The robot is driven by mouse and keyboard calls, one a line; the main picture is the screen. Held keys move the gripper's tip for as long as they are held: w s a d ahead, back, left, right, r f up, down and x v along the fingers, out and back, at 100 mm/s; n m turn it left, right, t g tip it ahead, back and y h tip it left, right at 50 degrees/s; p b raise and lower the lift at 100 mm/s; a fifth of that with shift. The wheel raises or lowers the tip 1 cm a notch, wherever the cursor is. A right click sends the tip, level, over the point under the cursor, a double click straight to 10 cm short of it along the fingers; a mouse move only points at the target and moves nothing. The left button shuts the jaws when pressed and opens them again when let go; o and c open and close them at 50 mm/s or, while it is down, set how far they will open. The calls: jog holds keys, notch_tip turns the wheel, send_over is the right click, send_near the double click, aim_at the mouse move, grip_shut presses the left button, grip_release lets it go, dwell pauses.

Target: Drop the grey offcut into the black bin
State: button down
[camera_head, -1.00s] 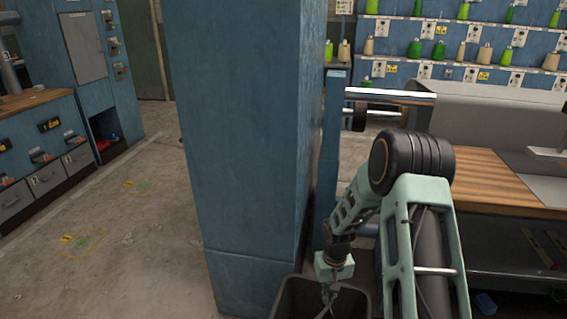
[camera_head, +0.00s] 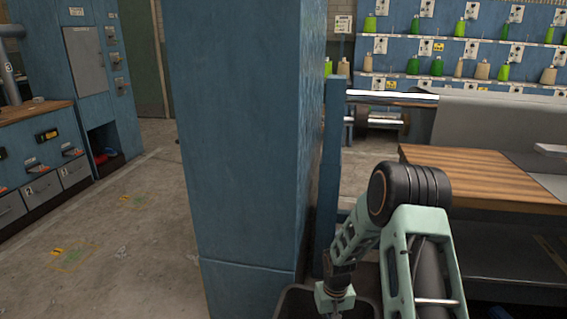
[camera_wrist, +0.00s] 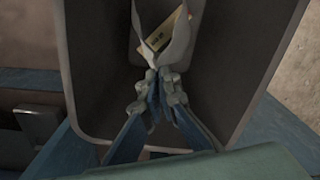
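The black bin (camera_head: 290,302) stands at the bottom of the head view, right of the blue column, its lower part cut off. The wrist view looks down into the bin (camera_wrist: 92,70), with dark walls on both sides. My gripper (camera_wrist: 163,74) is over the bin's opening, its fingers closed together. A pale grey folded piece, which looks like the grey offcut (camera_wrist: 174,46), spreads in a V from the fingertips. How deep it hangs is unclear. In the head view my wrist shows at the bin, but the fingertips are cut off.
A tan piece with dark print (camera_wrist: 157,44) lies beyond the offcut, apparently on the bin floor. A tall blue column (camera_head: 245,150) stands close left of the bin. A wood-topped table (camera_head: 480,180) is at right. Open floor (camera_head: 130,235) lies left of the column.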

notch_tip(320, 180, down, 3)
jog(key=shift+r+b, duration=0.1)
jog(key=shift+b, duration=0.55)
jog(key=c, duration=1.5)
grip_release()
jog(key=shift+c, duration=0.2)
jog(key=o, duration=0.7)
notch_tip(320, 180, up, 5)
jog(key=p, duration=0.3)
jog(key=shift+r+p, duration=0.2)
jog(key=shift+p, duration=0.15)
